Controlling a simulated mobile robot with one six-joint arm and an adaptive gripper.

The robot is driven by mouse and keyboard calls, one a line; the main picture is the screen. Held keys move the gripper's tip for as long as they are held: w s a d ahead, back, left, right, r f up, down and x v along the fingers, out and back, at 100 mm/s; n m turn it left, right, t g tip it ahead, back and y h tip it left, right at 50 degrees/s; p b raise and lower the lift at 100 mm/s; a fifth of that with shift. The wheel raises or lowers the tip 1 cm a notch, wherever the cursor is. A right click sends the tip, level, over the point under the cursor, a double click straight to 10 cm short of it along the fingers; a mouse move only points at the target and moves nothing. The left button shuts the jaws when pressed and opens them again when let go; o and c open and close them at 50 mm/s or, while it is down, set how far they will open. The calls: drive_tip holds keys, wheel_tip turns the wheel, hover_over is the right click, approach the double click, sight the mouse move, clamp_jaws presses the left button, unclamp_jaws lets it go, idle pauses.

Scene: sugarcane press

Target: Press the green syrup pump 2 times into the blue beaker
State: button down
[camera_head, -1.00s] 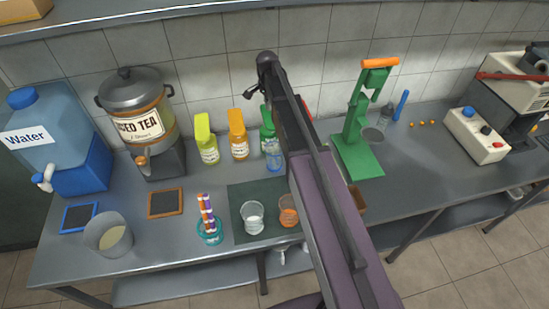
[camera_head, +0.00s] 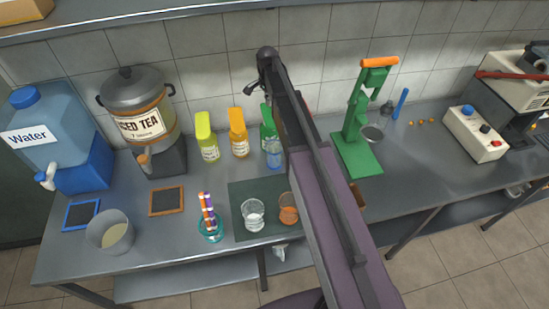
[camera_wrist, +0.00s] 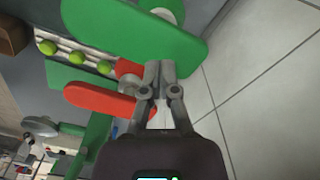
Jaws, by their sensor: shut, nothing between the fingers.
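The green syrup bottle (camera_head: 267,127) stands at the back of the counter, partly hidden by my arm. The blue beaker (camera_head: 274,155) stands just in front of it, with my arm covering its right side. In the wrist view a large green surface (camera_wrist: 130,40) fills the top; it looks like the green pump or bottle up close. My gripper (camera_wrist: 160,70) is shut and empty, with its fingertips close to that green surface; I cannot tell whether they touch.
A red part (camera_wrist: 105,100) lies close left of my fingers in the wrist view. Yellow (camera_head: 207,145) and orange (camera_head: 238,140) syrup bottles stand left of the green one. A green press (camera_head: 358,145) stands to the right. Glasses sit on a dark mat (camera_head: 240,200) in front.

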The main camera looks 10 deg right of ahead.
sight(269, 110)
drive_tip(key=shift+f+b, duration=2.7)
drive_tip(key=shift+r, duration=0.15)
drive_tip(key=shift+r+p, duration=2.55)
drive_tip(key=shift+p, duration=0.15)
wheel_tip(269, 110, up, 6)
drive_tip(key=p, duration=0.6)
drive_tip(key=s+f+n+b, duration=0.4)
drive_tip(key=s+n, duration=0.2)
drive_tip(key=s, duration=0.8)
drive_tip(key=s+f+n+b, duration=0.5)
drive_tip(key=s+n, duration=0.1)
drive_tip(key=s, duration=0.9)
drive_tip(key=shift+f, duration=0.1)
